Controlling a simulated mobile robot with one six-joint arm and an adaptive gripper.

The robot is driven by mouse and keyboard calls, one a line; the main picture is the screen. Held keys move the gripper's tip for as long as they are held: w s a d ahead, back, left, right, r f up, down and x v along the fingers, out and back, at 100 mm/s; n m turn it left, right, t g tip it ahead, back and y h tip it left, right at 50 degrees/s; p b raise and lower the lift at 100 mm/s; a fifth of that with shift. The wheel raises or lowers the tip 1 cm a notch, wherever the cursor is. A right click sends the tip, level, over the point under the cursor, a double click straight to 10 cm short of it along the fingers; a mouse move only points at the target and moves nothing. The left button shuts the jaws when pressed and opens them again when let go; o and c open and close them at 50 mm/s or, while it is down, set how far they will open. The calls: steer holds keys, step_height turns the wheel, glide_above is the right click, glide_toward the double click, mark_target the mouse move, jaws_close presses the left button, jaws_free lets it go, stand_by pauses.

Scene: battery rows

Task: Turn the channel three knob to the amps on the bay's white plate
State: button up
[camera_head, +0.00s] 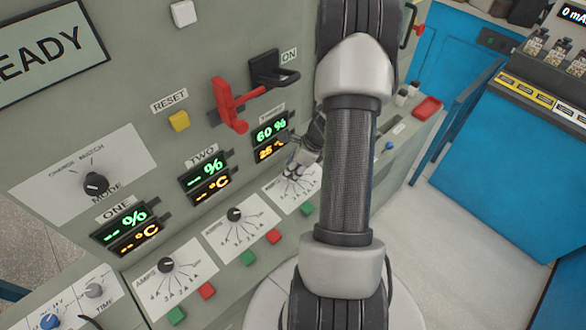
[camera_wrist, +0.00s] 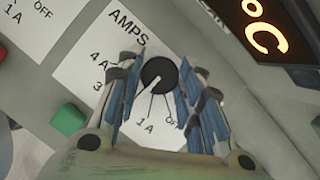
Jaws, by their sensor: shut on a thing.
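The channel three knob (camera_wrist: 159,73) is round and black, on a white AMPS dial plate (camera_wrist: 92,48) in the wrist view. A pale mark on it seems to point lower left, between the 3 and 1 A labels; the exact setting is unclear. My gripper (camera_wrist: 155,85) is shut on the knob, with one blue-padded finger on each side. In the head view my gripper (camera_head: 296,168) is at the third dial plate (camera_head: 309,197) and hides that knob. The channel three display (camera_head: 270,137) reads 60 % and about 25 °C.
Channel two's knob (camera_head: 235,214) and channel one's knob (camera_head: 166,265) sit to the left on the same sloped panel. Green and red buttons (camera_head: 273,237) line its front. A red lever (camera_head: 230,105) stands out above. At right, a blue bench holds cells and small, unreadable yellow and white labels (camera_head: 541,97).

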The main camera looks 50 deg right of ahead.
stand_by(0.4)
steer(key=o, duration=1.1)
steer(key=shift+c, duration=0.2)
steer(key=shift+r, duration=0.1)
steer(key=v, duration=1.2)
steer(key=shift+w, duration=0.1)
